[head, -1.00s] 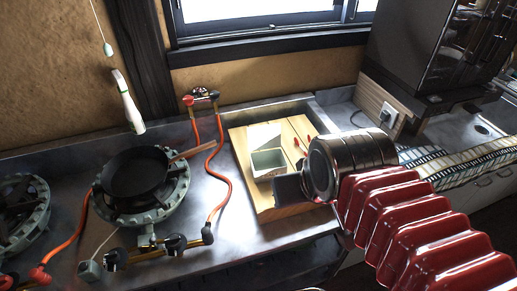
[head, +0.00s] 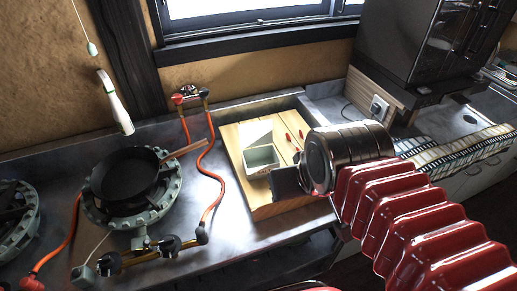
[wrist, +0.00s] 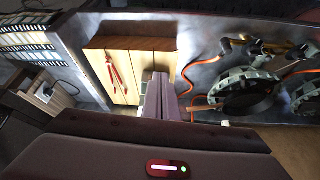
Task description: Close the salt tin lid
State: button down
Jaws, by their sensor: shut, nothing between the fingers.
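The salt tin (head: 262,161) is a small pale grey-green open box on a wooden board. Its lid (head: 257,133) stands raised at the back edge, so the tin is open. My gripper (head: 284,182) is dark and shut, with nothing held. In the head view it is just in front of the tin's near right corner and overlaps it slightly; I cannot tell whether they touch.
The wooden board (head: 262,205) also carries a red-handled item (head: 294,141). A black pan (head: 127,174) sits on a burner at the left, with an orange hose (head: 213,160) between burner and board. A dark cabinet (head: 410,45) stands at the back right.

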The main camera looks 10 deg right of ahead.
jog(key=w+f+g, duration=0.1)
jog(key=w, duration=1)
jog(key=w+f+g, duration=0.1)
jog(key=w+f, duration=0.1)
jog(key=w, duration=1)
jog(key=w+f+g, duration=0.1)
jog(key=w+g, duration=0.1)
jog(key=w, duration=0.9)
jog(key=shift+w+a+f, duration=0.15)
jog(key=shift+w, duration=0.1)
jog(key=w+r, duration=0.4)
jog(key=shift+r, duration=0.3)
jog(key=shift+w, duration=0.1)
